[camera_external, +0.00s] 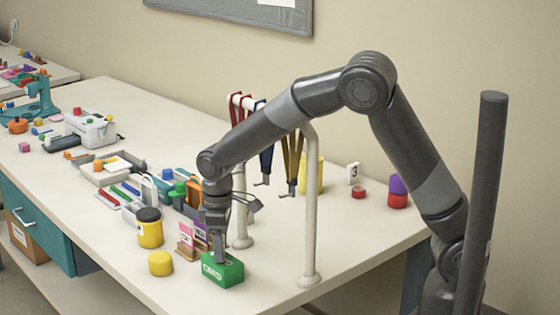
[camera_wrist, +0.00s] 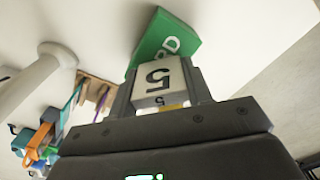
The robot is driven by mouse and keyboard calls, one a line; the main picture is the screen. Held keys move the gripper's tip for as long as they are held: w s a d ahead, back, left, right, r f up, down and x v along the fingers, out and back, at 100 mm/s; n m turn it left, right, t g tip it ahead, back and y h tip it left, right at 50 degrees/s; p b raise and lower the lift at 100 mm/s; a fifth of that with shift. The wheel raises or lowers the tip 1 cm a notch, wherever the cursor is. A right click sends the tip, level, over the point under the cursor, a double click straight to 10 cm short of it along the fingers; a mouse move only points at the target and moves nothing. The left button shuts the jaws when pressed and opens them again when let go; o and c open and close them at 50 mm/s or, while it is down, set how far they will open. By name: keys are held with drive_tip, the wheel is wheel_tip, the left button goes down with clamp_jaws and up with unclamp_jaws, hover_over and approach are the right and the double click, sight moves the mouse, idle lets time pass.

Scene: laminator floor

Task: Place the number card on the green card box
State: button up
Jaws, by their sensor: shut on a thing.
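The number card (camera_wrist: 158,78) is white with a black 5 and sits between the two fingers of my gripper (camera_wrist: 160,92) in the wrist view. My gripper (camera_external: 218,252) is shut on it, pointing down at the green card box (camera_external: 223,272) in the external view. The green card box (camera_wrist: 165,42) shows white lettering and lies just beyond the card in the wrist view. The card is hidden behind the fingers in the external view. I cannot tell whether the card touches the box.
A yellow cylinder (camera_external: 160,263), a yellow jar with a black lid (camera_external: 149,228) and a small card rack (camera_external: 187,241) stand left of the box. A white stand post (camera_external: 310,215) with hanging lanyards rises to the right. Another card, showing 3 (camera_external: 353,173), stands farther back.

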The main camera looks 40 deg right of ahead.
drive_tip(key=o, duration=1)
drive_tip(key=shift+f, duration=0.1)
wheel_tip(320, 180, up, 12)
drive_tip(key=shift+r, duration=0.15)
